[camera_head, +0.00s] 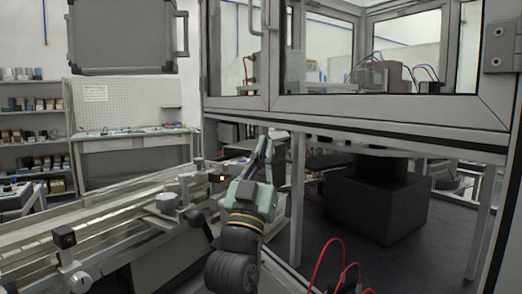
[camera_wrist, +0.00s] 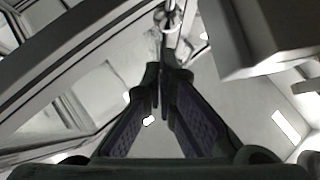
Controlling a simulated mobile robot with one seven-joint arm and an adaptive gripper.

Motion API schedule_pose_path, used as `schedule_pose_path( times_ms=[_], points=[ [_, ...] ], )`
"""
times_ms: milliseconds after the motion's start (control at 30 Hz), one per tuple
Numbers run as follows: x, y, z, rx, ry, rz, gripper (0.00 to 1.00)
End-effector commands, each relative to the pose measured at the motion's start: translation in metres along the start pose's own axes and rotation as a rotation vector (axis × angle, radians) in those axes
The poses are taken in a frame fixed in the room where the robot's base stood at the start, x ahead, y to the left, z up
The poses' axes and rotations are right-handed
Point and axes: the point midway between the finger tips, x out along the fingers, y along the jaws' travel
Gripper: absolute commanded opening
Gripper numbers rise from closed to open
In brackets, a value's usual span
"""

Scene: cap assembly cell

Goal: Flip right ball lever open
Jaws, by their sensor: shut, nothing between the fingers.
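My gripper (camera_head: 264,140) is raised at the end of my arm, just below the lower frame of the glazed cell in the head view. In the wrist view my gripper (camera_wrist: 163,78) has its two dark fingers drawn together at the tips, with nothing between them. A small pale metallic part with a rounded end (camera_wrist: 168,18) shows just beyond the fingertips, at the top of the wrist view. It may be the ball lever, but I cannot tell for sure. A gap seems to separate it from the tips. I cannot make out the right ball lever in the head view.
The glazed cell frame (camera_head: 390,108) spans the upper right, with a post (camera_head: 297,200) beside my arm. A conveyor line (camera_head: 110,230) runs along the left. A dark block (camera_head: 375,205) stands under the cell. Red cables (camera_head: 318,262) rise at the bottom.

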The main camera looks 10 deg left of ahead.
Motion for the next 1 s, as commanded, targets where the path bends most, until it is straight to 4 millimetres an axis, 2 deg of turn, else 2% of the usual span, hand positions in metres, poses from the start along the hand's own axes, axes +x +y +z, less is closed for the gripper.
schedule_pose_path(
  times_ms=[33,167,300,433,1000],
  points=[
    [0.008,0.0,-0.006,0.007,-0.04,0.005,0.0],
    [0.02,0.001,-0.01,0.029,-0.191,0.026,0.0],
    [0.017,0.002,0.001,0.042,-0.315,0.042,0.0],
    [0.018,0.004,0.01,0.04,-0.322,0.044,0.0],
    [0.032,0.007,0.018,0.041,-0.319,0.043,0.0]
  ],
)
